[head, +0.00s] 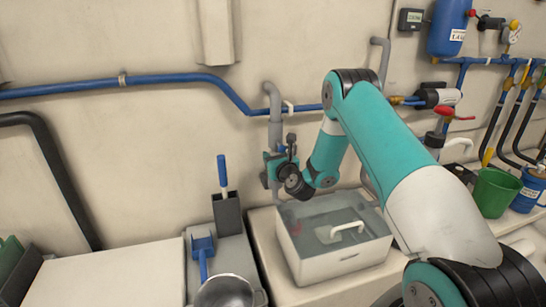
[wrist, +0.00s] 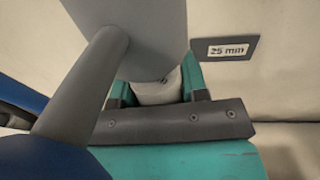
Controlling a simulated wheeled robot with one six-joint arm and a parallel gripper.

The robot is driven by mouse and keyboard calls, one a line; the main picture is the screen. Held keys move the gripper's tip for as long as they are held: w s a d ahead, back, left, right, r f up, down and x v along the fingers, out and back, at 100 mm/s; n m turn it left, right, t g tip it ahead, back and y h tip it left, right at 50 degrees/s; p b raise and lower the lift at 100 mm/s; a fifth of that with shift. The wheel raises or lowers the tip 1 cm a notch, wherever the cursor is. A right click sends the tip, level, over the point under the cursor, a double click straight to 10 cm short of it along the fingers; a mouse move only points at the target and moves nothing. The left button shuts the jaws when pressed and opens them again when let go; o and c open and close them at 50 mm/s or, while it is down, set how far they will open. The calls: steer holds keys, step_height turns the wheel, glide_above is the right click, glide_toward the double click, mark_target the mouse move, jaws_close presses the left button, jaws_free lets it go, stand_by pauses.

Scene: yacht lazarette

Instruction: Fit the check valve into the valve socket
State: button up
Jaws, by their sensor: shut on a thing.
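My gripper (head: 273,165) is beside the grey upright pipe on the back wall. In the wrist view my gripper (wrist: 157,88) has its two teal fingers shut on a pale, rounded piece, seemingly the check valve (wrist: 155,92). Only a small part of that piece shows. A wide grey body with a slanted grey branch (wrist: 85,85) covers its upper part. I cannot tell whether the piece touches that body. In the head view the held piece is too small and hidden to make out. I cannot pick out the valve socket for certain.
A "25 mm" label (wrist: 229,49) is on the wall close to my gripper. The grey upright pipe (head: 273,105) crosses a blue pipe (head: 165,79). Below stands a white box with a clear lid (head: 332,250). A dark holder with a blue-handled tool (head: 227,213) stands left, a green bucket (head: 494,192) right.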

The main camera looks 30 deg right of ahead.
steer(key=shift+a+f+b, duration=0.1)
steer(key=shift+f+b, duration=1)
steer(key=shift+f, duration=0.4)
stand_by(0.3)
steer(key=o, duration=1.2)
steer(key=shift+c, duration=0.2)
steer(key=shift+s+f+b, duration=0.3)
steer(key=shift+s+b, duration=0.05)
steer(key=shift+b, duration=0.65)
steer(key=b, duration=0.1)
steer(key=s+b, duration=0.1)
steer(key=b, duration=0.1)
steer(key=shift+s+a+f, duration=0.15)
steer(key=shift+s+a, duration=0.05)
steer(key=shift+a, duration=0.05)
steer(key=s+b, duration=0.4)
steer(key=b, duration=0.1)
steer(key=s+a+b, duration=0.1)
steer(key=s+b, duration=0.4)
steer(key=b, duration=0.1)
steer(key=s+a+b, duration=0.1)
steer(key=s+b, duration=0.3)
steer(key=b, duration=0.1)
steer(key=shift+s+r+b, duration=0.25)
steer(key=shift+r+b, duration=0.05)
steer(key=shift+r, duration=0.05)
steer(key=shift+s+r+b, duration=0.1)
steer(key=shift+s+b, duration=0.55)
steer(key=shift+s, duration=0.15)
